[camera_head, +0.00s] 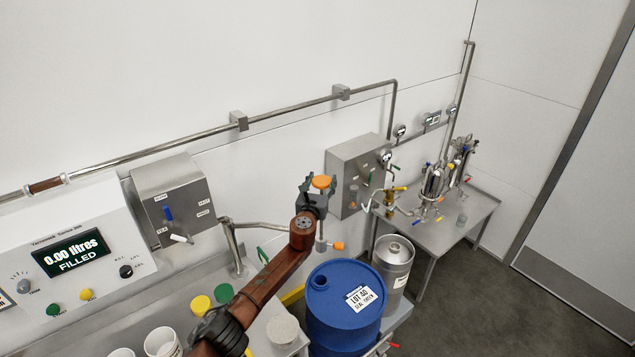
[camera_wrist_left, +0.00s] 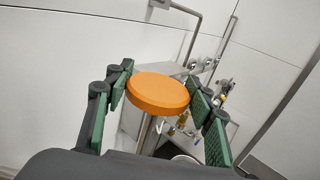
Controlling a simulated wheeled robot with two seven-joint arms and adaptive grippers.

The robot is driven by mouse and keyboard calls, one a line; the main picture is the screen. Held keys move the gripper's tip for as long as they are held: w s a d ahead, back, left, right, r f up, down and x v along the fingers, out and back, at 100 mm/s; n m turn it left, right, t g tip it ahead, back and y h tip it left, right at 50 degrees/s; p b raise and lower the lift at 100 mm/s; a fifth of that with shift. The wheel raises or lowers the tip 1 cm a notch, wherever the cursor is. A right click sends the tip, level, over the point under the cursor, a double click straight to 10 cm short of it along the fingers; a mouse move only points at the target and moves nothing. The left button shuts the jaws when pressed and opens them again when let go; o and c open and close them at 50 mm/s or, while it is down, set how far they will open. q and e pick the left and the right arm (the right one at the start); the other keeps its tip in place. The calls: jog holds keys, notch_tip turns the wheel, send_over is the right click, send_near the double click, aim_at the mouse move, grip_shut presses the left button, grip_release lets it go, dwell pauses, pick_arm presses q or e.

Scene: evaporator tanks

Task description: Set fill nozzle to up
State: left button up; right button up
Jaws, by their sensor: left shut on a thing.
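The fill nozzle (camera_head: 321,232) is a metal fitting with a round orange knob (camera_head: 322,182) on top and a small orange part (camera_head: 338,246) lower right. It stands above the blue drum (camera_head: 345,310), near the drum's open bung hole. My left gripper (camera_head: 316,195) is shut on the orange knob, with its fingers on both sides. In the left wrist view the knob (camera_wrist_left: 158,93) sits between the green finger pads, and the metal stem below it is partly hidden. My right gripper is not in view.
A filler console (camera_head: 75,250) reads 0.00 litres, FILLED. A grey switch box (camera_head: 178,200) is beside it. Cups (camera_head: 163,342) and coloured caps (camera_head: 200,305) are on the bench. A steel keg (camera_head: 393,262) stands behind the drum.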

pick_arm(q)
jog(key=shift+r, duration=0.5)
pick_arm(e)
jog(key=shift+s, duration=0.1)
pick_arm(q)
jog(key=o, duration=1.7)
jog(key=shift+f, duration=0.2)
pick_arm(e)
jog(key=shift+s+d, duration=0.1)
pick_arm(q)
jog(key=shift+f, duration=0.1)
jog(key=shift+s+a, duration=0.1)
jog(key=shift+s, duration=0.45)
jog(key=v, duration=1)
jog(key=shift+s+a, duration=0.15)
jog(key=shift+s, duration=0.2)
jog(key=shift+f, duration=0.1)
